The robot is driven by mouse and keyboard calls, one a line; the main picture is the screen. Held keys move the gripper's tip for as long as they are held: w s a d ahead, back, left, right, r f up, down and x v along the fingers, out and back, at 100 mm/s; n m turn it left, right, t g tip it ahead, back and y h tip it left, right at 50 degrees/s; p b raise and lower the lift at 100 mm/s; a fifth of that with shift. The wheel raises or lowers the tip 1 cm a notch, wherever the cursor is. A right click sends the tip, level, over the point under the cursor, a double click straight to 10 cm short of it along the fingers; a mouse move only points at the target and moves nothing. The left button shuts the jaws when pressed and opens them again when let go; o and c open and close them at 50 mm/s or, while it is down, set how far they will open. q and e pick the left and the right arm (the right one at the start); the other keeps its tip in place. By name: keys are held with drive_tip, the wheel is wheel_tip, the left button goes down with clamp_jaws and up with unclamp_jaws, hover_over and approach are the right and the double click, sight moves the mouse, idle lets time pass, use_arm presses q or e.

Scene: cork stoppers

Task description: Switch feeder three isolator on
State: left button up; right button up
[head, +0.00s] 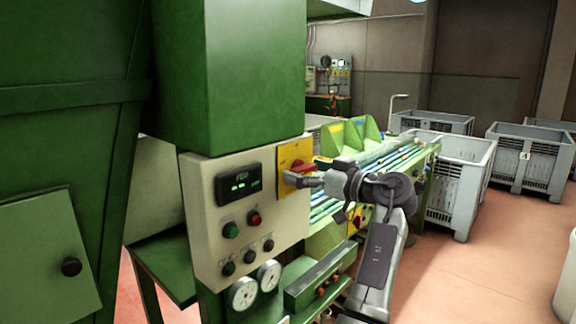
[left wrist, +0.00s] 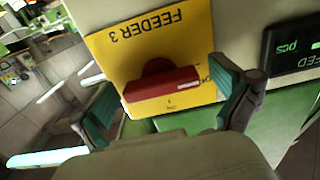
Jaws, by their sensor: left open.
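The feeder three isolator is a yellow plate (head: 288,152) with a red rotary handle, on the right side of the pale control panel (head: 205,215). In the left wrist view the plate (left wrist: 150,45) reads "FEEDER 3" upside down. Its red handle (left wrist: 163,84) lies roughly parallel to that lettering. My left gripper (head: 300,179) is in front of the isolator and partly covers it in the head view. In the wrist view its teal-padded fingers (left wrist: 165,92) are open, one beyond each end of the handle, with nothing held. Contact cannot be told. My right gripper is not in view.
A lit display (head: 239,184), green button (head: 231,230), red button (head: 254,218) and several black knobs share the panel. Two gauges (head: 256,284) sit below. A green conveyor bench (head: 425,150) stands behind my arm. Grey crates (head: 462,180) stand right, with open floor before them.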

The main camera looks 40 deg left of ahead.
use_arm(q)
drive_tip(key=shift+d, duration=0.1)
drive_tip(key=shift+c, duration=0.7)
drive_tip(key=c, duration=1)
drive_tip(key=shift+r, duration=0.1)
